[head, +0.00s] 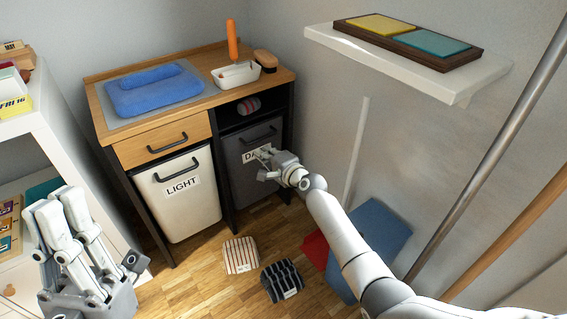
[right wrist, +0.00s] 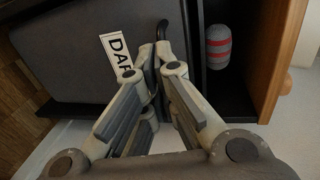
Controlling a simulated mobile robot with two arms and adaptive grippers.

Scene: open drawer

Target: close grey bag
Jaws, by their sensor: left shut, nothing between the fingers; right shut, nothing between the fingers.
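The grey bag (head: 237,181) is a dark grey laundry bin with a white label starting "DA" and a black handle (head: 259,135). It sits in the right bay of the wooden cabinet. In the right wrist view the grey bag (right wrist: 75,60) fills the upper left, its label beside my fingertips. My right gripper (head: 262,158) is shut and empty in front of the bag, over part of the label, just below the handle. I cannot tell whether it touches. It also shows in the right wrist view (right wrist: 157,62). My left gripper (head: 62,207) is shut and empty at lower left, away from the cabinet.
A white "LIGHT" bin (head: 180,205) stands left of the grey bag. A striped roll (head: 248,105) lies on the shelf above it. Two folded striped cloths (head: 241,255) (head: 282,280) lie on the floor. A blue board (head: 375,235) leans at the right wall.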

